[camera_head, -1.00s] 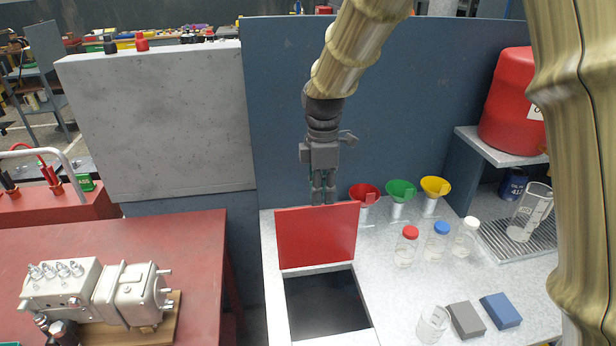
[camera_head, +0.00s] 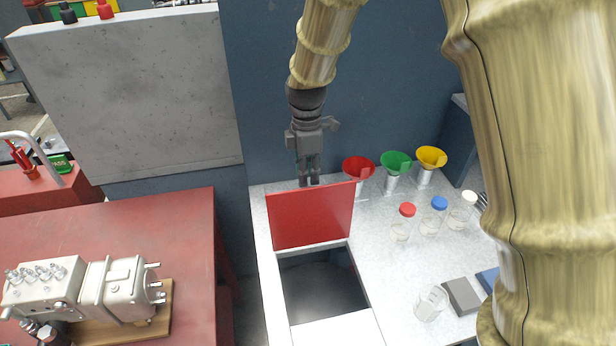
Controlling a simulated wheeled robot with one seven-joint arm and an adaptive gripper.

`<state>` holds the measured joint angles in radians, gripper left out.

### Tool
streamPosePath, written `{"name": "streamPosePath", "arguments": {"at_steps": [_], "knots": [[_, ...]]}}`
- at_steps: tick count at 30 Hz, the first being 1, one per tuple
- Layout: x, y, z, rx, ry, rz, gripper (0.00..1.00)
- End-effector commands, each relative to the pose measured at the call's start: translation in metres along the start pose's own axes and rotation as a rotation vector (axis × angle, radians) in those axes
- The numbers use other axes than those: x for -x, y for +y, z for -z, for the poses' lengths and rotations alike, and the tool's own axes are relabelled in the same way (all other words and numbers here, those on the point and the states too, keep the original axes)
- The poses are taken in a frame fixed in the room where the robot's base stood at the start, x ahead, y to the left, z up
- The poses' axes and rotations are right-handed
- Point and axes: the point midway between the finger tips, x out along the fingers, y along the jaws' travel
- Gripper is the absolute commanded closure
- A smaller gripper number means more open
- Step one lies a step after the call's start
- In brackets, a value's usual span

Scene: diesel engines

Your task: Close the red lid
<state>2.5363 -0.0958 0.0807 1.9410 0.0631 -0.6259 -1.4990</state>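The red lid (camera_head: 312,217) stands raised, almost upright, at the back edge of a dark square opening (camera_head: 322,287) in the light grey worktop. My gripper (camera_head: 309,183) points down just behind the lid's top edge, near its middle. The two fingers look close together, with nothing seen between them. The lid's top edge hides the very tips, and I cannot tell whether they touch the lid.
Red (camera_head: 358,168), green (camera_head: 396,163) and yellow (camera_head: 431,158) funnels stand right of my gripper. Bottles with red (camera_head: 407,209), blue (camera_head: 439,202) and white caps stand in front of them. A blue wall (camera_head: 400,90) rises behind. A metal pump (camera_head: 85,285) lies on the red table at left.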

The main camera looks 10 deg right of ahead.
Motion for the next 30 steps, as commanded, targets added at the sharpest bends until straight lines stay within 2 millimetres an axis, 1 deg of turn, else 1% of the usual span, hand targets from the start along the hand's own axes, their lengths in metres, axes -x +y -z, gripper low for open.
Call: {"name": "streamPosePath", "arguments": {"at_steps": [6,9,14,20,21,24,30], "knots": [[-0.017,-0.003,0.000,0.000,-0.001,-0.003,0.80],[-0.024,-0.001,0.000,0.001,-0.001,-0.002,0.80],[-0.029,0.001,0.000,0.000,0.000,-0.001,0.80],[-0.029,0.000,-0.001,-0.001,0.000,-0.002,0.80],[-0.029,0.000,-0.001,-0.001,0.000,-0.002,0.84],[-0.029,0.000,0.000,-0.001,0.000,-0.002,1.00],[-0.029,0.000,0.000,-0.001,0.000,-0.002,1.00]]}}
